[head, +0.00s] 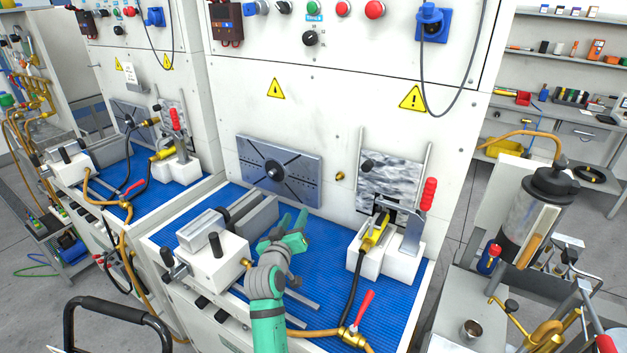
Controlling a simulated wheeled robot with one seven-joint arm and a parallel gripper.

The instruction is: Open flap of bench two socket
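A blue socket (433,24) is mounted high on the upright panel of the nearer bench, at the top right of the head view. Its blue cover part sits at the top edge, and a dark round face shows below it. I cannot tell how far the flap is open. A second blue socket (155,16) is on the panel of the farther bench, at the top left. No label shows which bench is two. My teal gripper (292,218) is low over the nearer bench's blue mat, well below and left of the nearer socket. Its fingers look apart and empty.
A dark cable (474,75) hangs beside the nearer socket. A red-handled clamp (428,195) and yellow connector (377,232) stand on white blocks right of my gripper. A grey vise (215,250) is to the left. The panel between the warning signs is clear.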

